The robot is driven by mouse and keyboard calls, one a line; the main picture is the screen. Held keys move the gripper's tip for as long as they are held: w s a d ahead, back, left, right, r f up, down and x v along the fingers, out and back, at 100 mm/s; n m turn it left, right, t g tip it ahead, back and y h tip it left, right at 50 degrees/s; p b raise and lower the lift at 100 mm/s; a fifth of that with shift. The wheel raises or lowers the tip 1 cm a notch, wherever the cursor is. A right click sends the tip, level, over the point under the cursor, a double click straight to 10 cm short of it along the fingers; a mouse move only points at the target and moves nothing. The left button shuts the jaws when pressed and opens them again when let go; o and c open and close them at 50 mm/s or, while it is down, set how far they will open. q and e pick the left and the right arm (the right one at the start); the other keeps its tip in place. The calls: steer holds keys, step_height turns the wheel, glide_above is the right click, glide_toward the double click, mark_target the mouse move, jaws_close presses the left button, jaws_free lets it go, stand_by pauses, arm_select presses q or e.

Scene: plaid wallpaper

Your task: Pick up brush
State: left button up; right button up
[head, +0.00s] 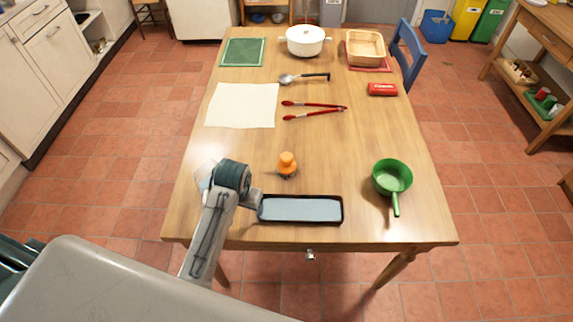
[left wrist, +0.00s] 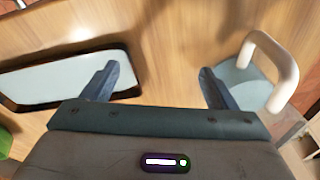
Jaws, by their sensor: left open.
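An orange-knobbed object with a dark base (head: 287,163), likely the brush, stands upright on the wooden table behind the black-rimmed tray. I cannot make it out in the left wrist view. My left gripper (head: 238,190) is over the table's near left part, to the left of this object and beside the tray, with its fingers mostly hidden in the head view. In the left wrist view my left gripper (left wrist: 158,85) is open, with only bare tabletop between the fingers. My right gripper is not in view.
The black-rimmed tray (head: 262,217) lies at the near edge. A pale blue object with a cream handle (left wrist: 285,55) is beside my left gripper, partly hidden in the head view. A green pan (head: 392,178) stands right. Red tongs (head: 314,106) and a white cloth (head: 242,105) lie farther back.

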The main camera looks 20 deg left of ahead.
arm_select(q)
steer(key=shift+g, duration=0.4)
steer(key=w+d+r, duration=0.1)
steer(key=w, duration=0.3)
steer(key=w+d, duration=0.1)
steer(key=w, duration=0.2)
steer(key=w+r, duration=0.1)
steer(key=w, duration=0.3)
steer(key=shift+w+d+r, duration=0.35)
steer(key=shift+d, duration=0.05)
step_height(320, 180, up, 6)
steer(key=f+g, duration=0.1)
glide_above(287, 156)
steer(key=shift+s+a+r+h, duration=0.15)
steer(key=shift+a+r+h, duration=0.1)
steer(key=shift+h, duration=0.05)
step_height(287, 156, down, 5)
steer(key=shift+p, duration=0.6)
steer(key=shift+d+f+p, duration=0.1)
steer(key=shift+f+p, duration=0.25)
steer(key=shift+f, duration=0.25)
step_height(287, 156, down, 4)
steer(key=shift+d+r+p, duration=0.1)
steer(key=shift+r+p, duration=0.15)
steer(key=shift+p, duration=0.25)
steer(key=shift+f, duration=0.5)
steer(key=c, duration=1.1)
steer(key=shift+r, duration=0.15)
